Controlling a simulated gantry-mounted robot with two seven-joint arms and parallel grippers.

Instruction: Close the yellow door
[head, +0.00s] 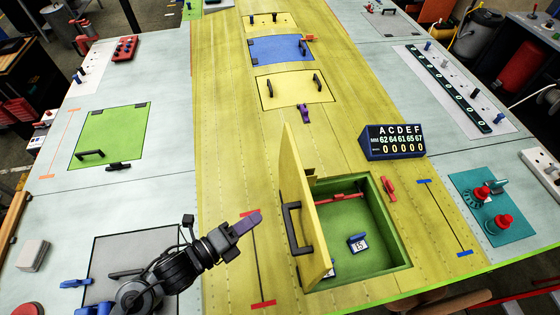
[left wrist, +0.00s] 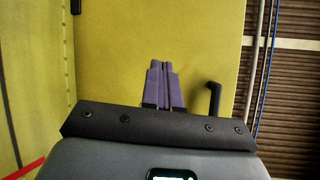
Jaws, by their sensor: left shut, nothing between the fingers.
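The yellow door (head: 307,215) stands open, roughly upright, along the left side of a green-lined compartment (head: 392,268). Its black handle (head: 291,228) is on the face turned left, toward my left gripper. My left gripper (head: 250,222) has purple fingers, is shut and empty, and is left of the door, apart from it in the head view. In the left wrist view, the shut fingers (left wrist: 164,72) point at a yellow surface (left wrist: 205,45), apparently the door, with a black handle (left wrist: 213,98) to their right. Contact is not clear there. My right gripper is not in view.
A small box marked 15 (head: 358,243) and a red bar (head: 340,197) are inside the compartment. A red latch (head: 389,188) lies right of its rim. A dark lettered display block (head: 393,142) stands behind. The yellow panel (head: 225,130) behind my left gripper is mostly clear.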

